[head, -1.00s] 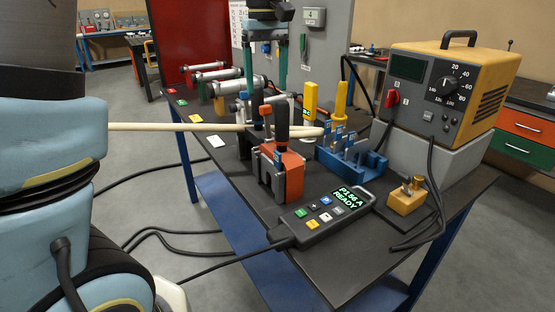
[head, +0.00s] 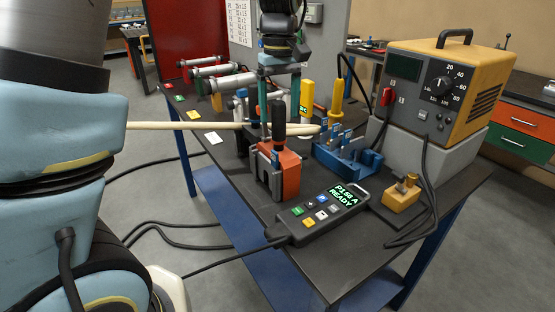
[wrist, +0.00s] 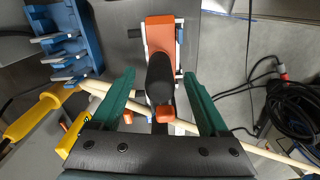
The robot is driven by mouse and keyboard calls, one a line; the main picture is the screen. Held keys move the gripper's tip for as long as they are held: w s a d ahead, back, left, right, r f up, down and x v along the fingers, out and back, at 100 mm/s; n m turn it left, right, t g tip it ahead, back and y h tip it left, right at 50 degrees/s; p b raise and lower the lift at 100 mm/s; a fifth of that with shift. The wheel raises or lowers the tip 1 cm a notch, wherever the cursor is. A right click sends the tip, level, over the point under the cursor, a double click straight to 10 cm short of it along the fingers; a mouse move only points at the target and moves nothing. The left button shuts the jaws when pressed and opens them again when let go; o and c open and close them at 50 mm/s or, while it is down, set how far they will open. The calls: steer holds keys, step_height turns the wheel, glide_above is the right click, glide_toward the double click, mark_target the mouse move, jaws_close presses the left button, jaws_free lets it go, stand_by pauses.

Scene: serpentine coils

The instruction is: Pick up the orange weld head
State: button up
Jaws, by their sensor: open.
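The orange weld head (head: 279,170) stands upright on the dark bench, an orange and grey block with a black cylindrical grip on top. In the wrist view its orange body (wrist: 160,35) is at the upper middle, with the black grip pointing toward the camera. My gripper (wrist: 159,76) has two green fingers spread apart, with the black grip between them and a visible gap on each side. In the head view my gripper (head: 278,104) points down above and just behind the block; the grip partly hides the space between the fingers.
A pale rod (head: 185,126) runs across the bench behind the weld head. A blue slotted rack (head: 350,160), a pendant with a lit screen (head: 320,215) and a brass-coloured block (head: 402,195) are to the right. A yellow power unit (head: 448,85) stands behind. Cables (wrist: 295,115) lie on the floor.

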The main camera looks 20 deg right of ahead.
mark_target(282, 146)
steer(key=shift+f, duration=1.15)
jaws_close()
steer(key=shift+r, duration=0.1)
stand_by(0.4)
